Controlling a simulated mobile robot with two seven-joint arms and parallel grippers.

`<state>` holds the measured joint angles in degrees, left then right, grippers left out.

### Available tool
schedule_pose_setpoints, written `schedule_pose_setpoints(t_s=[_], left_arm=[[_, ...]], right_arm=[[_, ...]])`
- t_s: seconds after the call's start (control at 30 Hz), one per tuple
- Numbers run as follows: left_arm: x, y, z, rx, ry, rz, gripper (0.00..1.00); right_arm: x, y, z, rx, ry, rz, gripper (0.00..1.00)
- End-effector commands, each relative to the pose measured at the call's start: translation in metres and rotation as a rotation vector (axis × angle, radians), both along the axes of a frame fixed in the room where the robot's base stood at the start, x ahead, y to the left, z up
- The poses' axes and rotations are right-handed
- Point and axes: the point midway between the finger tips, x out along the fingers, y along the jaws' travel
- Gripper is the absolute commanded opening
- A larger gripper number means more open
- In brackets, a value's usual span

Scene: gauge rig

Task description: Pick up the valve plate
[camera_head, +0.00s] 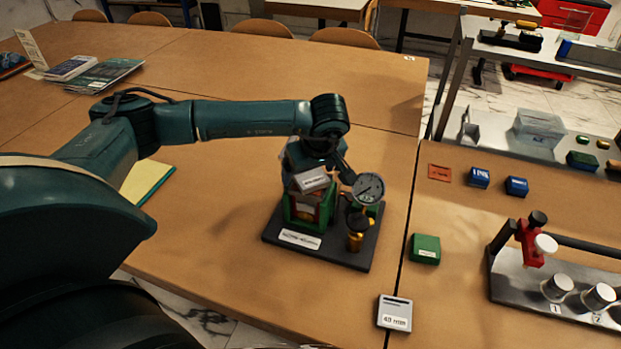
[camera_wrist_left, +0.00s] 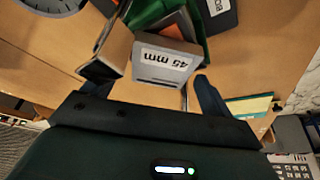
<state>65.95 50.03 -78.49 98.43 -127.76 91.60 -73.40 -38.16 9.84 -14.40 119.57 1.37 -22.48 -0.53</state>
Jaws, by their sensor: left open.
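No part is clearly readable as the valve plate. A dark base plate (camera_head: 345,257) with a white label carries a green and red fixture (camera_head: 304,213), a round dial gauge (camera_head: 369,187) and a brass-coloured part (camera_head: 356,240). A light grey block (camera_head: 311,180) sits tilted at the fixture's top; in the wrist view this block (camera_wrist_left: 165,64) reads 45 mm. My left gripper (camera_head: 326,163) is over the fixture, close to the block. In the wrist view its open fingers (camera_wrist_left: 158,82) stand near the block's two sides; contact cannot be told. My right gripper is out of view.
A grey 40 mm block (camera_head: 394,313) lies near the front edge. A green box (camera_head: 425,249) and two blue boxes (camera_head: 478,177) lie to the right. A metal rack (camera_head: 560,290) stands at far right. The table left of the base plate is clear.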

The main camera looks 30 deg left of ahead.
Motion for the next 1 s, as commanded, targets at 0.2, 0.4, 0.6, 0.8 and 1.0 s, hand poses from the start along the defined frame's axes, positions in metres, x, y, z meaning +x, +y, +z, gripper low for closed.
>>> schedule_pose_setpoints(t_s=[0.2,0.4,0.6,0.8,1.0], left_arm=[[0.0,0.0003,0.0002,0.0,0.0,0.0,0.85],[0.0,0.0003,0.0002,0.0,0.0,0.001,0.72],[-0.0001,0.0002,-0.0001,0.0,0.0,0.0,0.56],[-0.0003,0.0001,-0.0004,0.0,0.001,0.0,0.4],[-0.0002,-0.0001,-0.0002,-0.001,0.001,0.0,0.29]], right_arm=[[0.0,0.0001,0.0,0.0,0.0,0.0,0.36],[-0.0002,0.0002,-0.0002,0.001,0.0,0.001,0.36],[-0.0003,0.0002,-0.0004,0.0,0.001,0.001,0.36],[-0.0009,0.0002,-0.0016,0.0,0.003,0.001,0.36],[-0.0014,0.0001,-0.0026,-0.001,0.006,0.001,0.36]])
